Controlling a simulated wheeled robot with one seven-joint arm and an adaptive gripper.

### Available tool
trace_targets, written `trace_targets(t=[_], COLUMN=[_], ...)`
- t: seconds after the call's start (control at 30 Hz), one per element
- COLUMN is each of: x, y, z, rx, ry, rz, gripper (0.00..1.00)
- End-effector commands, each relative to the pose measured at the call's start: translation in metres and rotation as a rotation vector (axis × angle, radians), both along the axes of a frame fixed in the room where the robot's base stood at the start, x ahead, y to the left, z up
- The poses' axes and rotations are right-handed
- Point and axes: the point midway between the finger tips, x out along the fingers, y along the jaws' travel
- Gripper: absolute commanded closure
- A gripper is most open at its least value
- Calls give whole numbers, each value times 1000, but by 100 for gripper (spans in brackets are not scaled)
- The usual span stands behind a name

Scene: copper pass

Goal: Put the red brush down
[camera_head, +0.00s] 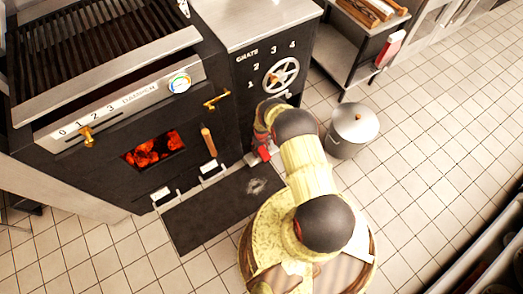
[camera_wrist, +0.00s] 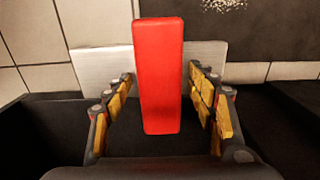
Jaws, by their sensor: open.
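The red brush (camera_wrist: 160,75) shows in the wrist view as a plain red block, upright in the picture, between my two fingers. My gripper (camera_wrist: 162,108) is open, with a gap visible on each side of the red block. A pale metal plate (camera_wrist: 97,68) lies behind or under the block; I cannot tell whether they touch. In the head view a small red patch of the brush (camera_head: 264,153) shows at the foot of the stove, beside my arm. My arm hides most of the gripper there.
The black stove (camera_head: 105,185) with a glowing firebox (camera_head: 154,150) stands at left. A dark floor plate (camera_head: 212,215) with a pale ash patch lies before it. A lidded metal bin (camera_head: 353,128) stands right of my arm.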

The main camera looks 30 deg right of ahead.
Motion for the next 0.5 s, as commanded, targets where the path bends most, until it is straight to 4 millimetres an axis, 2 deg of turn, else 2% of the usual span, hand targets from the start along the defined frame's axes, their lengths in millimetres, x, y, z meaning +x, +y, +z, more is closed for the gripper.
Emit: trace_targets(t=[0.1, 0.17, 0.5], x=[1, 1, 1], y=[0, 0, 0], z=[3, 12, 83], rx=[0, 0, 0], ry=[-1, -1, -1], rz=[0, 0, 0], gripper=[43, 43, 43])
